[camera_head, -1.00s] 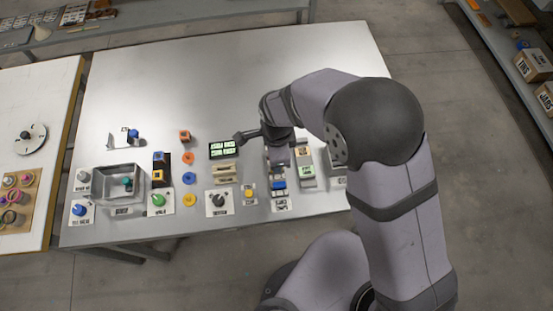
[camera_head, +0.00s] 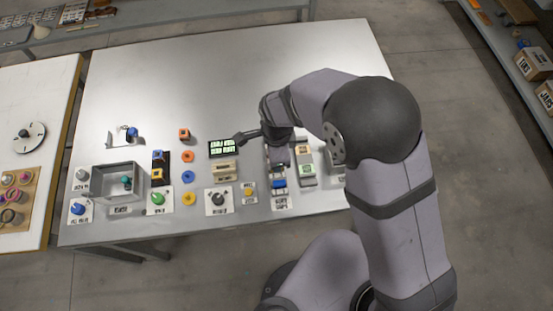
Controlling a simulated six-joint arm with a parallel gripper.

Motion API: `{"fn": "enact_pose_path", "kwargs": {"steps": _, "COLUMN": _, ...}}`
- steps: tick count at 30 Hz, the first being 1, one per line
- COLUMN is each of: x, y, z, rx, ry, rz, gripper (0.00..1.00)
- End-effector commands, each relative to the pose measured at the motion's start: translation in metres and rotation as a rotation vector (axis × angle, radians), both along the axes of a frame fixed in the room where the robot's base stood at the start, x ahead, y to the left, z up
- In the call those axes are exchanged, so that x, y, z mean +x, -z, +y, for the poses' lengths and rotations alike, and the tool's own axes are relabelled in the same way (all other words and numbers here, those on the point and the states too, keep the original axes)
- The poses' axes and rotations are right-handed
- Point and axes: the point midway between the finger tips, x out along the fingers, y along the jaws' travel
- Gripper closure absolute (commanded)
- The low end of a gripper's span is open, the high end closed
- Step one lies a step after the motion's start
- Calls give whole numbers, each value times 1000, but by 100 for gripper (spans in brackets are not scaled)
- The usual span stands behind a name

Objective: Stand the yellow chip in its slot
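My gripper (camera_head: 278,157) hangs over the right part of the white table, above a narrow rack (camera_head: 280,203) with a blue piece (camera_head: 278,183) at its front. The arm covers much of the rack's back, and the fingertips are too small and hidden to read. I cannot make out a yellow chip in the gripper or the rack. A small yellow piece (camera_head: 249,189) sits on a label card left of the rack. A yellow ring or disc (camera_head: 189,198) lies flat farther left, in front of a blue one and an orange one. I cannot tell which is the chip.
A second narrow holder with a green piece (camera_head: 306,169) stands close right of the gripper. A lit display (camera_head: 223,148), a beige slotted block (camera_head: 223,171) and a black knob (camera_head: 218,200) stand to the left. A grey bin (camera_head: 106,184) is farther left. The table's back is clear.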

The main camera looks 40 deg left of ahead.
Motion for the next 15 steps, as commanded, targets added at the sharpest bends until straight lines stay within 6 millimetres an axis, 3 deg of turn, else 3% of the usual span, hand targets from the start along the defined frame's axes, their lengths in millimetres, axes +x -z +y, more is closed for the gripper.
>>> {"fn": "enact_pose_path", "kwargs": {"steps": 15, "x": 0, "y": 10, "z": 0, "rx": 0, "ry": 0, "rz": 0, "gripper": 100}}
